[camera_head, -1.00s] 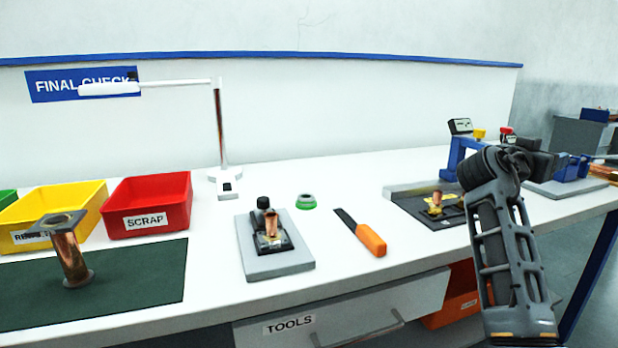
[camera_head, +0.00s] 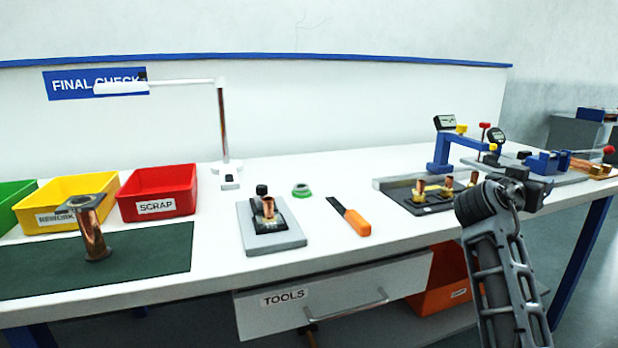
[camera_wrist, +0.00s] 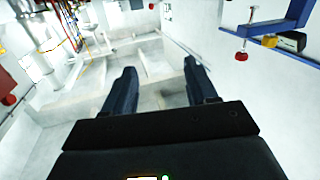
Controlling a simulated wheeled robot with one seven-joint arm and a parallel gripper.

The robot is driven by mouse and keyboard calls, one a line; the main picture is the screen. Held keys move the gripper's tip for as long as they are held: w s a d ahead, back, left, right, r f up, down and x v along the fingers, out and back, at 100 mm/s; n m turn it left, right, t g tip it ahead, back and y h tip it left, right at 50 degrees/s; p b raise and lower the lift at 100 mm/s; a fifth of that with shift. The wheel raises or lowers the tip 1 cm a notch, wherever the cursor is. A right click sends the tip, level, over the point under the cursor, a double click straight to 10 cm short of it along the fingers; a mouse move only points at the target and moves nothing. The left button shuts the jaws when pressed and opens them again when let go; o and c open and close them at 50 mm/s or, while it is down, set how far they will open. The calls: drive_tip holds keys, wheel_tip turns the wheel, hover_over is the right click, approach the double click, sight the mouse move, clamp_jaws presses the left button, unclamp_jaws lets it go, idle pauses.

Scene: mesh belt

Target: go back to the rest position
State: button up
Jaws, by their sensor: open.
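My gripper shows in the wrist view (camera_wrist: 160,90) with its two dark fingers spread apart and nothing between them. Beyond the fingers are pale, blurred surfaces that I cannot identify. In the head view my arm rises at the lower right, in front of the bench's right part, and its end lies by the blue fixture (camera_head: 447,150). The fingertips cannot be made out clearly in the head view. A blue frame with a red knob (camera_wrist: 241,56) shows at the upper right of the wrist view.
The white bench (camera_head: 330,185) holds a red SCRAP bin (camera_head: 158,206), a yellow bin (camera_head: 65,215), a copper part on the green mat (camera_head: 95,235), a grey-based fixture (camera_head: 275,240), an orange-handled tool (camera_head: 357,222) and a lamp (camera_head: 223,125). A TOOLS drawer (camera_head: 340,298) is below.

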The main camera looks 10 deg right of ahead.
drive_tip(key=s+a+f+n+t+y+p, duration=0.1)
drive_tip(key=s+a+f+n+t+y, duration=0.15)
drive_tip(key=s+a+f, duration=0.4)
drive_tip(key=s+a+f+n+t+y, duration=0.2)
drive_tip(key=s+a+f+n+y, duration=0.2)
drive_tip(key=a+f, duration=0.5)
drive_tip(key=s+a+f+n+t+y+p, duration=0.1)
drive_tip(key=s+a+f+n+t+y, duration=0.35)
drive_tip(key=f, duration=0.55)
drive_tip(key=s+a+n+y, duration=0.1)
drive_tip(key=s+a+y, duration=0.1)
drive_tip(key=s+a, duration=0.5)
drive_tip(key=s+a+n+y, duration=0.1)
drive_tip(key=s+a, duration=0.3)
drive_tip(key=s, duration=0.5)
drive_tip(key=s+a+r+y, duration=0.1)
drive_tip(key=s+a+r, duration=0.1)
drive_tip(key=s+r, duration=0.3)
drive_tip(key=s+a+r+y+p, duration=0.1)
drive_tip(key=s+a+r, duration=0.2)
drive_tip(key=s, duration=0.7)
wheel_tip(320, 180, up, 2)
drive_tip(key=shift+s+r+y, duration=0.25)
drive_tip(key=shift+s+y, duration=0.05)
drive_tip(key=shift+y, duration=0.1)
